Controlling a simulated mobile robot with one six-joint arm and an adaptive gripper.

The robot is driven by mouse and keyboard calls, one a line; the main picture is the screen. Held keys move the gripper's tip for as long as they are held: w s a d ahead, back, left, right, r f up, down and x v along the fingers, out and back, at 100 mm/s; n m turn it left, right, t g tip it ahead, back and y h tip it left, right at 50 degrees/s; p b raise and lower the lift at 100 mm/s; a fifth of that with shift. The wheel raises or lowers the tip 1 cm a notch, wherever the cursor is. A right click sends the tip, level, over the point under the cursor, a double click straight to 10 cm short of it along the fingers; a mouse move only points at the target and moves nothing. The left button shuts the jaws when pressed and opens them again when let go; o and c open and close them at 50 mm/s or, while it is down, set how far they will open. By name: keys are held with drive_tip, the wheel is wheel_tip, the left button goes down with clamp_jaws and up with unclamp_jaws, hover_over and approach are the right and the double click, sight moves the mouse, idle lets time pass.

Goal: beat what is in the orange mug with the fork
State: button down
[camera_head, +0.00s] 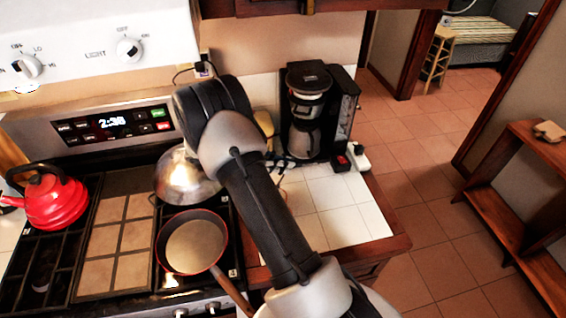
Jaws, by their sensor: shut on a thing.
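I see no orange mug and no fork in the head view. My arm crosses the middle of the picture and hides part of the stove edge and the tiled counter (345,212) behind it. My gripper cannot be made out; the arm links may cover it. Small dark and thin shapes (284,163) show beside the arm near the coffee maker, too small to identify.
A coffee maker (308,112) stands at the back of the counter. On the stove are a red kettle (52,198), a shiny metal pot or lid (183,178) and a red-rimmed pan (194,243). A wooden shelf (515,205) stands right; the tiled floor between is clear.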

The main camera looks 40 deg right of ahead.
drive_tip(key=shift+f+b, duration=1.75)
drive_tip(key=shift+f, duration=1.3)
